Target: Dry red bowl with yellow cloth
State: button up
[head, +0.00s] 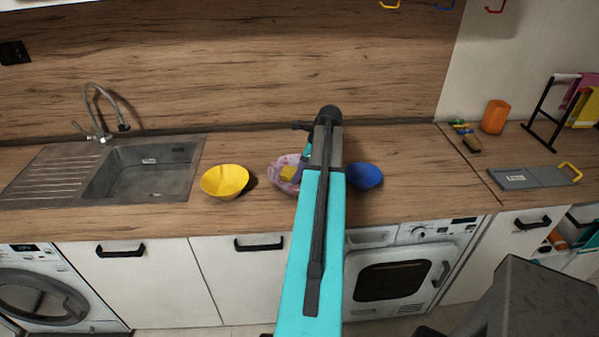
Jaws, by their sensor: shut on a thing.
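A bowl with a mottled pink and white surface (278,179) stands on the counter at the middle, partly hidden by my arm. No plainly red bowl shows. My gripper (297,174) reaches down into the pink bowl and is shut on a small yellow piece (288,173). I cannot tell whether this piece is cloth or sponge. My arm hides most of the fingers. A yellow cloth (588,112) hangs on the dark rack (541,116) at the far right.
A yellow bowl (225,182) stands left of the pink bowl, a blue bowl (365,176) right of it. A sink (152,168) is at the left. An orange cup (495,117), a grey board (530,178) and a pink cloth (577,92) are at the right.

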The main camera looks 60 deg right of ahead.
jog(key=shift+a, duration=0.1)
jog(key=shift+s+a+f, duration=0.1)
jog(key=shift+s+a, duration=0.05)
jog(key=shift+a, duration=0.3)
jog(key=shift+s+a+f, duration=0.1)
jog(key=shift+s+a, duration=0.05)
jog(key=shift+a, duration=0.3)
jog(key=shift+d+p, duration=0.15)
jog(key=shift+p, duration=0.15)
jog(key=shift+w+d+r+p, duration=0.1)
jog(key=shift+w+d+p, duration=0.05)
jog(key=shift+d, duration=0.3)
jog(key=shift+w+d+r+p, duration=0.1)
jog(key=shift+w+d+p, duration=0.05)
jog(key=shift+d, duration=0.3)
jog(key=shift+a, duration=0.15)
jog(key=shift+s+a, duration=0.25)
jog(key=shift+a, duration=0.6)
jog(key=shift+f, duration=0.1)
jog(key=shift+d, duration=0.1)
